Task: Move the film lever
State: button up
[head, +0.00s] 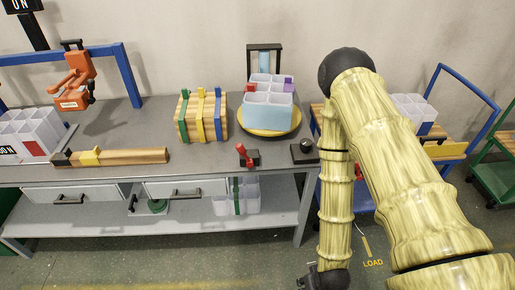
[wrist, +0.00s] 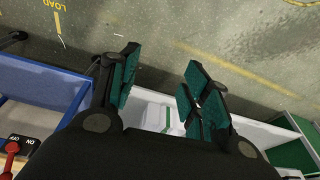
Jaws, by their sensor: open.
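A red lever (head: 241,154) on a small dark base stands at the front edge of the grey workbench, before the yellow turntable. I take it for the film lever. A red-knobbed lever (wrist: 11,148) beside an ON/OFF plate shows at the lower left of the wrist view and may be the same one. My gripper (wrist: 160,82) is open and empty, its teal-padded fingers apart above the floor. In the head view only its dark end (head: 325,279) shows, low at the bottom, right of the bench and away from the lever. Its fingers are not clear there.
The yellow turntable (head: 271,133) carries a pale blue divided box (head: 267,111). A black knob on a plate (head: 305,150) sits right of the lever. A strapped wooden crate (head: 202,115) and a wooden bar (head: 122,157) lie left. Blue carts (head: 466,100) stand right.

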jog(key=w+a+r+n+t+y, duration=0.1)
jog(key=w+a+r+t, duration=0.15)
jog(key=w, duration=0.45)
jog(key=w+a+r+n+t, duration=0.1)
jog(key=w+a+t, duration=0.15)
jog(key=w, duration=0.35)
jog(key=n+t+y+p, duration=0.25)
jog(key=n+t, duration=0.25)
jog(key=t, duration=0.5)
send_near(242, 151)
jog(key=w, duration=0.1)
jog(key=shift+m+y, duration=0.3)
jog(key=shift+y, duration=0.15)
jog(key=p+x, duration=0.1)
jog(key=x, duration=0.4)
jog(key=p+x, duration=0.2)
jog(key=x, duration=0.3)
jog(key=shift+w+f, duration=0.15)
jog(key=shift+w, duration=0.15)
jog(key=shift+d, duration=0.1)
grip_shut()
